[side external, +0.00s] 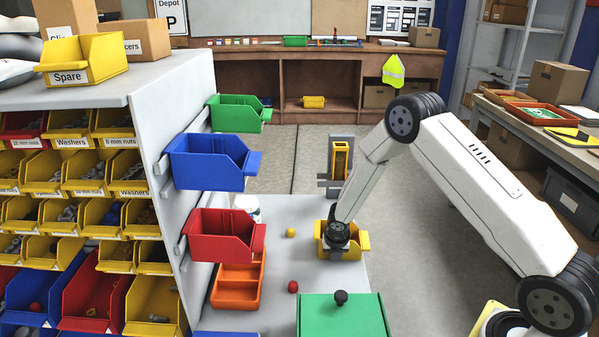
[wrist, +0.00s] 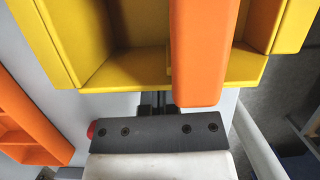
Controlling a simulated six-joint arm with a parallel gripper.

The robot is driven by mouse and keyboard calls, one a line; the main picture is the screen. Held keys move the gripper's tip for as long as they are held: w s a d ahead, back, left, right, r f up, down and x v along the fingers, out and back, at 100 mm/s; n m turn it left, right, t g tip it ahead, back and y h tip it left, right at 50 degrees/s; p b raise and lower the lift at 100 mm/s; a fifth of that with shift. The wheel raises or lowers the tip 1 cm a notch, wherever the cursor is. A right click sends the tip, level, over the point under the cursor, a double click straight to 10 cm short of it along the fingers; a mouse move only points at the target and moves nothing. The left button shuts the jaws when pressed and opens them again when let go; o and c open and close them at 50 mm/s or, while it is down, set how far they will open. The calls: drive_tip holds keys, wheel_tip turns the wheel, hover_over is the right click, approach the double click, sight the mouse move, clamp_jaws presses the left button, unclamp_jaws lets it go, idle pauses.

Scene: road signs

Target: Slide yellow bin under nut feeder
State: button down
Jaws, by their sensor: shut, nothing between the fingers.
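The yellow bin (side external: 363,242) sits on the pale worktop, on the near side of the nut feeder and apart from it. It fills the top of the wrist view (wrist: 110,72) and looks empty where I can see inside. The nut feeder (side external: 340,158) is an upright yellow chute on a grey frame at the worktop's far end. My gripper (side external: 338,242) is at the bin, pointing down; its fingers are shut and empty. The bin and wrist hide the fingertips in the side view. An orange block (wrist: 203,60), perhaps a finger, overlaps the bin in the wrist view.
A green box (side external: 343,315) with a black knob stands at the worktop's near end. A red ball (side external: 293,286), a yellow ball (side external: 290,232) and an orange tray (side external: 237,287) lie left of the bin. Red, blue and green bins hang on the shelf side. Worktop between bin and feeder looks clear.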

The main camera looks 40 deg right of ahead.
idle(0.3)
drive_tip(key=shift+w+d, duration=4.7)
drive_tip(key=shift+d, duration=0.25)
drive_tip(key=shift+s+a, duration=0.15)
drive_tip(key=shift+s+a, duration=0.65)
drive_tip(key=shift+a, duration=0.05)
drive_tip(key=shift+s+a, duration=0.55)
drive_tip(key=shift+a, duration=0.05)
drive_tip(key=v, duration=1)
